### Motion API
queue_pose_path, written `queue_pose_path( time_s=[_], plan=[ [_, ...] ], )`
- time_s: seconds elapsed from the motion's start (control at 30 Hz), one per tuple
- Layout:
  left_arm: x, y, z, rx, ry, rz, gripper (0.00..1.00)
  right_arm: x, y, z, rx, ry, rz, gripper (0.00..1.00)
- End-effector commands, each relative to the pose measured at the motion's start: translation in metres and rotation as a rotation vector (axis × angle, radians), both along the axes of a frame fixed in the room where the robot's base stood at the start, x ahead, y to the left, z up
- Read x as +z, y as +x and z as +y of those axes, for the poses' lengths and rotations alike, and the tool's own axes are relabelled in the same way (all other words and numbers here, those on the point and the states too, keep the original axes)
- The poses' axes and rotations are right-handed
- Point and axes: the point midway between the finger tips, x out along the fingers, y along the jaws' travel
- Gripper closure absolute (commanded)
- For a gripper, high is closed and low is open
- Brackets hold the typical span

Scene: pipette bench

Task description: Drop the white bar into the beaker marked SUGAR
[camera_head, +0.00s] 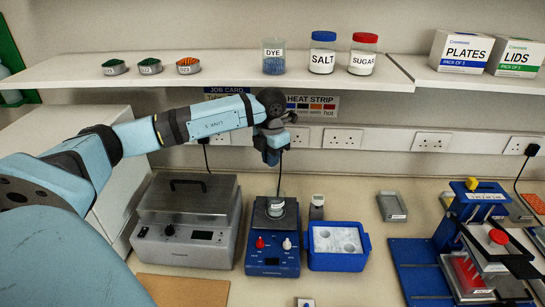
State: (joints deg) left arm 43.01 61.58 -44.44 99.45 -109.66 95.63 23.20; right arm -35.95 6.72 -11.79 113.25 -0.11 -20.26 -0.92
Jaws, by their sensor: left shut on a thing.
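My left gripper (272,156) points down above the blue stirrer plate, in front of the wall. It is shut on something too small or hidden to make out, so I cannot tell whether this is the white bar. A small clear vessel (276,207) stands on the stirrer plate (272,266), well below the gripper; I can read no SUGAR mark on it. The only readable SUGAR label is on a red-lidded jar (362,56) on the shelf. My right gripper is not in view.
A grey lidded bath (186,218) stands left of the stirrer, and a blue box (338,260) with two round openings stands right of it. A blue press (427,270) is at the far right. The shelf (220,76) overhangs the bench. Bench space right of the blue box is fairly clear.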

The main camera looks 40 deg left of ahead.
Motion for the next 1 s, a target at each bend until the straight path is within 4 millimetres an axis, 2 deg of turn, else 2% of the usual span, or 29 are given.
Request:
queue_pose_path(
  time_s=[0.03,0.13,0.5,0.83,0.9,1.0],
  plan=[
    [0.004,0.003,0.005,0.010,0.000,-0.011,1.00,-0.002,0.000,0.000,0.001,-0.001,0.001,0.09],
    [-0.005,0.003,0.004,0.010,0.000,-0.011,1.00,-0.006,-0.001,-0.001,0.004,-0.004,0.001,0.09],
    [-0.049,0.002,0.003,0.007,0.000,-0.006,1.00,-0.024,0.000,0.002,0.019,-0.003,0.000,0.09],
    [-0.053,0.001,0.002,0.006,0.000,-0.006,1.00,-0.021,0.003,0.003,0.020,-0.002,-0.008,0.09],
    [-0.053,0.001,0.002,0.006,0.000,-0.006,0.80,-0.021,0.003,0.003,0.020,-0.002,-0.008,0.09],
    [-0.053,0.001,0.002,0.006,0.001,-0.005,0.61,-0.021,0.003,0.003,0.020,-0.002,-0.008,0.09]
  ],
)
